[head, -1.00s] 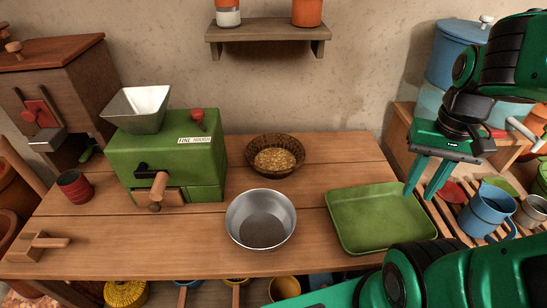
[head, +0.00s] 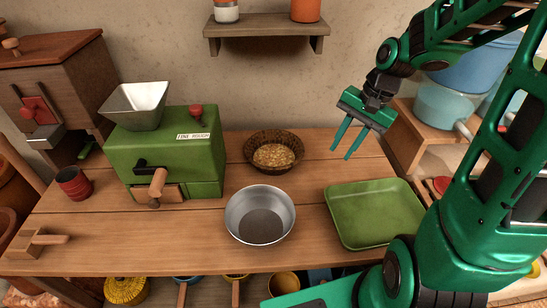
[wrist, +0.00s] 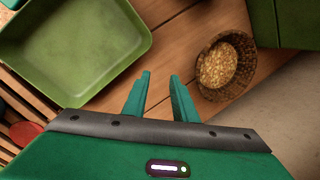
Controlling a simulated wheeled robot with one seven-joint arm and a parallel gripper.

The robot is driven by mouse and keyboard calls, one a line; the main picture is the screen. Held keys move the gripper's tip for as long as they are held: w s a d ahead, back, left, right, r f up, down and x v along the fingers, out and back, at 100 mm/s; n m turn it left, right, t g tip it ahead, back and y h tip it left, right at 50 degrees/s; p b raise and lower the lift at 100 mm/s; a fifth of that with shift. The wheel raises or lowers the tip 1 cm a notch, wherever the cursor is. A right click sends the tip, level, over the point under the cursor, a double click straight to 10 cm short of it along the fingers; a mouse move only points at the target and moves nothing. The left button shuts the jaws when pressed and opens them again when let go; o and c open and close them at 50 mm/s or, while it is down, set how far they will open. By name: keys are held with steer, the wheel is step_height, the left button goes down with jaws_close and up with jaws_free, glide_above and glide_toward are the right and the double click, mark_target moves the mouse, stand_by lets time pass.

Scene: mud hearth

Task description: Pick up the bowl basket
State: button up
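The bowl basket (head: 273,139) is a round, dark brown woven bowl with a heap of golden grain-like pieces in it. It stands upright near the back middle of the wooden table, right of the green machine. It also shows in the wrist view (wrist: 242,55), at the upper right. My gripper (head: 343,156) is open and empty, above the table's back right part. It is to the right of the basket, apart from it, with its fingers pointing down. In the wrist view its two teal fingers (wrist: 160,82) stand apart with nothing between them.
A metal bowl (head: 232,227) stands in front of the basket. A green tray (head: 342,236) lies at the table's right. The green machine (head: 130,165) with its metal hopper stands on the left. A wooden shelf (head: 265,31) hangs on the wall. Bare tabletop lies right of the basket.

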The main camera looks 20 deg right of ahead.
mark_target(292, 164)
steer(key=w+a+f+m+y, duration=0.2)
steer(key=w+a+f+y, duration=0.1)
steer(key=w+a, duration=0.4)
steer(key=x, duration=1)
steer(key=shift+w+d+f, duration=0.15)
steer(key=shift+d, duration=0.15)
jaws_close()
